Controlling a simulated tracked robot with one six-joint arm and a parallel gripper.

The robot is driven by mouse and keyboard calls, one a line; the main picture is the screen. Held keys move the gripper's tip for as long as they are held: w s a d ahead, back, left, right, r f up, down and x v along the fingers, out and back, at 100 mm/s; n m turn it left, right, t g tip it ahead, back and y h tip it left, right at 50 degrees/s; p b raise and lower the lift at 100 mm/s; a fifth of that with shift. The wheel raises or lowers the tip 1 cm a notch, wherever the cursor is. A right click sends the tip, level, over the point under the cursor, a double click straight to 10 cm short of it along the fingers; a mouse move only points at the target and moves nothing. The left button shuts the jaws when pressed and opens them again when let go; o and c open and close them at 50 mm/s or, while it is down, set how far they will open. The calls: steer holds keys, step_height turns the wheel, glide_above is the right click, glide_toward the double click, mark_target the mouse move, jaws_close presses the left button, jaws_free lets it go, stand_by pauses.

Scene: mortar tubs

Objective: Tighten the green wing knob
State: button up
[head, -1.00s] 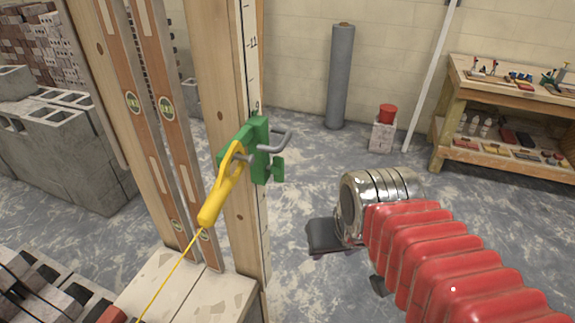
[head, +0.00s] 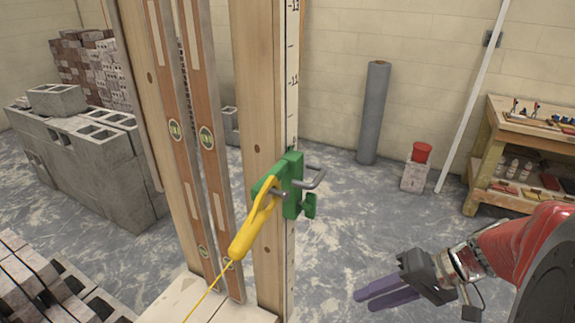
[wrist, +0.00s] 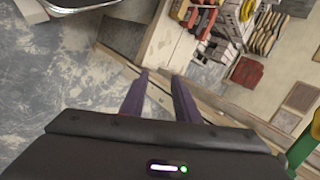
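The green wing knob (head: 309,205) sticks out at the lower right of a green clamp (head: 291,172) on the wooden post. A grey bent rod (head: 316,179) passes by the clamp's upper right. A yellow line holder (head: 256,222) hangs at the clamp's left, with a yellow string running down-left. My gripper (head: 364,300) is below and right of the knob in the head view, clear of it. Its two purple fingers are apart and empty; they also show apart in the wrist view (wrist: 160,80). The knob is not recognisable in the wrist view.
Two spirit levels (head: 205,140) lean by the wooden post (head: 259,100). Grey blocks (head: 85,165) stand at left, a grey roll (head: 373,115) by the wall. A workbench (head: 505,150) with tools stands at right. The floor between clamp and bench is open.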

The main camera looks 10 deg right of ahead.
steer(key=w+d+r+n+t+y, duration=0.3)
steer(key=w+r+n+t+y, duration=0.1)
steer(key=w+r+n+t, duration=0.15)
steer(key=n+t+y, duration=0.2)
steer(key=n, duration=0.7)
glide_toward(316, 201)
steer(key=v, duration=0.5)
steer(key=shift+w+f, duration=0.2)
steer(key=shift+f, duration=0.05)
steer(key=shift+w+a+y, duration=0.1)
steer(key=shift+a+y, duration=0.05)
steer(key=shift+y, duration=0.15)
steer(key=shift+x, duration=6.75)
steer(key=shift+f, duration=0.1)
steer(key=shift+c, duration=0.2)
jaws_close()
